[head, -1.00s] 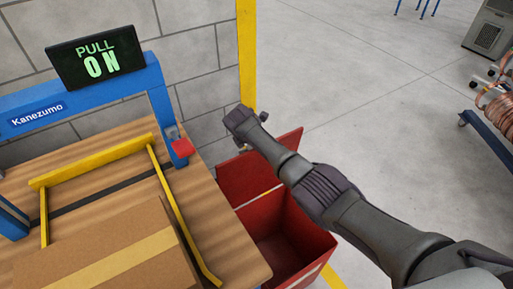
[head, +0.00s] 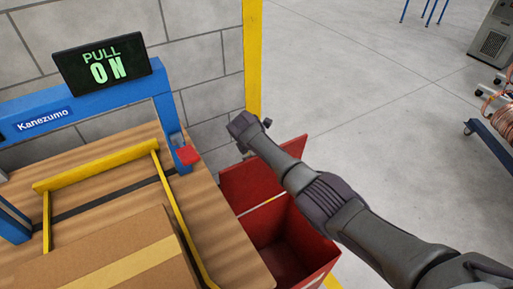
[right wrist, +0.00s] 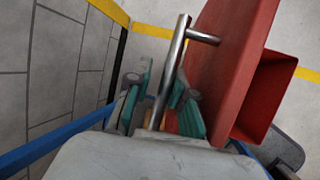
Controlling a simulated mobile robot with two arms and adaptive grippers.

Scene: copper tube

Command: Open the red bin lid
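The red bin (head: 312,242) stands on the floor to the right of the wooden table. Its red lid (head: 240,180) is raised at the far side, and the opening shows a dark inside. My right arm reaches across the bin to the lid's far side. In the right wrist view, a metal bar handle (right wrist: 172,65) stands off the red lid (right wrist: 226,70). The teal fingers of my right gripper (right wrist: 164,95) lie on either side of the handle. Whether both press on it is unclear. My left gripper is not in view.
The wooden table (head: 222,232) carries a cardboard box (head: 110,255), yellow rails and a blue frame (head: 163,110) with a sign. A block wall and yellow post (head: 253,60) stand behind the bin. Open floor (head: 390,120) lies to the right, with a copper coil cart beyond.

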